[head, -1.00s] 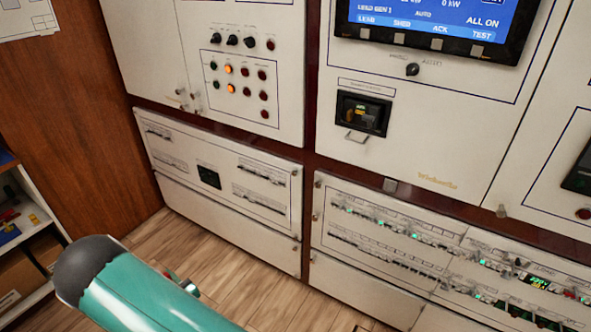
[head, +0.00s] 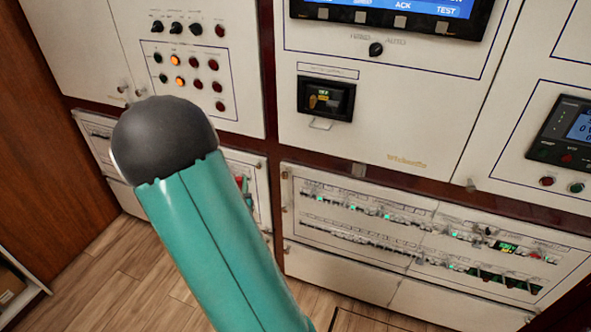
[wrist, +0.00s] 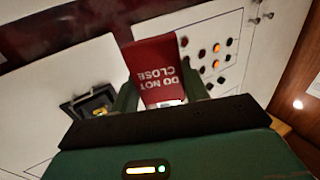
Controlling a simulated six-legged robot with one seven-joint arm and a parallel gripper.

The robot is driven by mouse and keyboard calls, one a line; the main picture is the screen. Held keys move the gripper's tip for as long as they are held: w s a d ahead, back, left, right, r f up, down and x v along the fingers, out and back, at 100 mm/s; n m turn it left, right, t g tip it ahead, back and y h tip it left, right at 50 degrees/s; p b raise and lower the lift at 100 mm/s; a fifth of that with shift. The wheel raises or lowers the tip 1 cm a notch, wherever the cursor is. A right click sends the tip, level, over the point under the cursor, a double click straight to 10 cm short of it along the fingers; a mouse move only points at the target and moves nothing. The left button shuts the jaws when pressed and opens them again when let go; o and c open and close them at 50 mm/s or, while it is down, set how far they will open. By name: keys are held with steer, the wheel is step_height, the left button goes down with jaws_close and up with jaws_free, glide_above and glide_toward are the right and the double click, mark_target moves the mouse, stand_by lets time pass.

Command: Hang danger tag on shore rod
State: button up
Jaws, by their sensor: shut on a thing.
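The danger tag (wrist: 156,70) is a red card lettered "DO NOT CLOSE", upside down in the wrist view. My gripper (wrist: 160,95) is shut on its lower part between two dark green fingers. In the head view my teal arm hides most of the gripper. A small metal rod, bent like a handle (head: 320,125), sticks out below a recessed black breaker window (head: 326,98) on the white cabinet. That window also shows in the wrist view (wrist: 92,103), left of the tag and apart from it.
Rows of breakers with green lights (head: 400,215) fill the lower right panel. A knob-and-lamp panel (head: 188,62) is at upper left, a blue screen (head: 390,12) at the top. The wooden floor (head: 100,270) is open at lower left.

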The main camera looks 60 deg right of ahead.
steer(key=s+d+r+m+g+h, duration=0.1)
steer(key=s+d+r+m+g, duration=0.25)
steer(key=s, duration=0.45)
steer(key=s+d+r+m+g+h, duration=0.2)
steer(key=s+d+g, duration=0.25)
steer(key=s, duration=0.35)
glide_toward(323, 133)
steer(key=shift+n+t, duration=0.25)
steer(key=shift+t, duration=0.15)
steer(key=shift+w+d, duration=0.2)
steer(key=shift+d, duration=2.3)
steer(key=o, duration=1)
steer(key=shift+o, duration=0.2)
steer(key=s+a, duration=0.2)
steer(key=a, duration=1.1)
steer(key=shift+a, duration=0.3)
